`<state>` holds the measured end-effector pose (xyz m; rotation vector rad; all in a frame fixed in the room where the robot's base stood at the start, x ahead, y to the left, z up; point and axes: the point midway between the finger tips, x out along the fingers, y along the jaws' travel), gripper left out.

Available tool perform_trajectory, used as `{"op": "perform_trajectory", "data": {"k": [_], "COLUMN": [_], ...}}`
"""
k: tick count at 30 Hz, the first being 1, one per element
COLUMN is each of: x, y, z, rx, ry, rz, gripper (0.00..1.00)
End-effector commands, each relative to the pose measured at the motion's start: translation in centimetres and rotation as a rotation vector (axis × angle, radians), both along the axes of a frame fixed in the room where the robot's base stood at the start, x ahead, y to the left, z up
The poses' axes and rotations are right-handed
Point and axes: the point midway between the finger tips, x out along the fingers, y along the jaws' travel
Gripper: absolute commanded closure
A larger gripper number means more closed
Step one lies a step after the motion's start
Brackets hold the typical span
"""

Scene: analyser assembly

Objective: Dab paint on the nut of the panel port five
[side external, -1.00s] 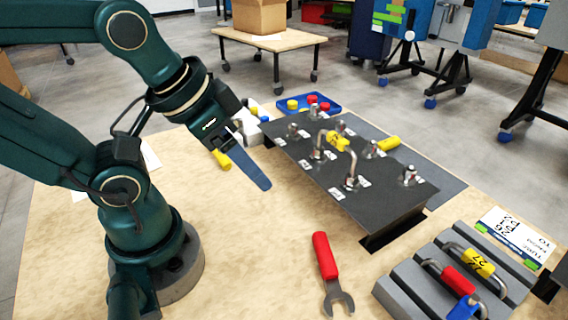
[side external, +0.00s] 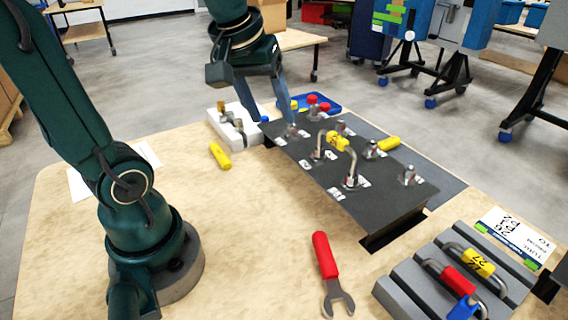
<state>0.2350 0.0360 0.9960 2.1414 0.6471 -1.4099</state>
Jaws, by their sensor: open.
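The dark panel (side external: 335,195) carries several metal ports with nuts and small white labels. The labels are too small to read, so I cannot tell which port is five. A bent tube with a yellow tag (side external: 337,141) joins two of the ports. My gripper (side external: 274,121) is open, with its blue fingers pointing down at the panel's far-left end. The right finger is close to the corner port (side external: 292,131); I cannot tell whether they touch. A yellow pen-like cylinder (side external: 220,155) lies on the table left of the panel, apart from my gripper.
A white block with fittings (side external: 238,125) stands beside the gripper. A blue tray (side external: 328,101) with red and yellow caps is behind the panel. Another yellow cylinder (side external: 388,143) is at its right. A red-handled wrench (side external: 325,256) and grey rack (side external: 415,284) with tagged tubes are in front.

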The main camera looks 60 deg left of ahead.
Motion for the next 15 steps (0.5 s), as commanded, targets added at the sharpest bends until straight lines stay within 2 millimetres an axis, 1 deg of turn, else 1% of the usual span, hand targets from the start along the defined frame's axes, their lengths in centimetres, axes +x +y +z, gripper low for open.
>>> {"op": "perform_trajectory", "data": {"k": [1,2,3,5,7,9,12,15], "x": [0.8,1.2,1.5,1.9,1.9,1.5,0.3,-1.3], "y": [2.1,3.2,4.7,7.1,9.9,12.7,16.1,18.5], "z": [-0.5,-0.9,-1.3,-2.2,-3.5,-5.0,-7.2,-9.2], "rx": [-0.021,-0.034,-0.051,-0.077,-0.107,-0.138,-0.182,-0.220], "ry": [0.029,0.042,0.062,0.089,0.122,0.156,0.201,0.241], "rz": [0.097,0.148,0.216,0.316,0.430,0.538,0.667,0.757], "gripper": [0.40,0.40,0.40,0.40,0.40,0.40,0.40,0.40]}}
